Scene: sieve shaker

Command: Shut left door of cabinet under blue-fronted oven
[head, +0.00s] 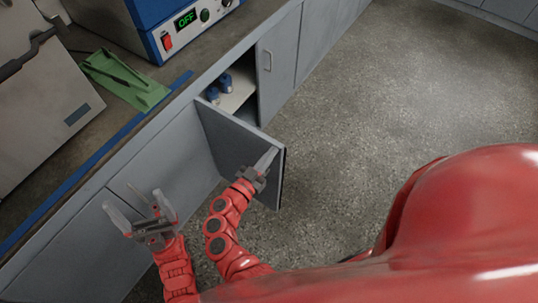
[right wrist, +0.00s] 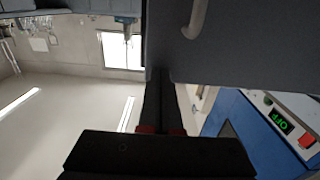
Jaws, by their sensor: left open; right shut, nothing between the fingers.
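The blue-fronted oven (head: 180,28) stands on the counter at the top left of the head view. It also shows in the right wrist view (right wrist: 245,130). In the cabinet below, the grey left door (head: 228,140) stands wide open, swung out over the floor. My right gripper (head: 268,158) is shut and empty at the door's outer face, near its free edge. In the right wrist view the fingers (right wrist: 160,90) reach the door panel (right wrist: 240,50), which bears a handle (right wrist: 195,20). I cannot tell whether they touch. My left gripper (head: 138,208) is open and empty by the cabinet fronts further left.
Blue items (head: 220,84) are inside the open cabinet, by a pale shelf (head: 238,92). The closed neighbouring door (head: 280,55) has a handle. A green tray (head: 125,82) and a grey appliance (head: 45,100) are on the counter. The speckled floor (head: 370,100) to the right is clear.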

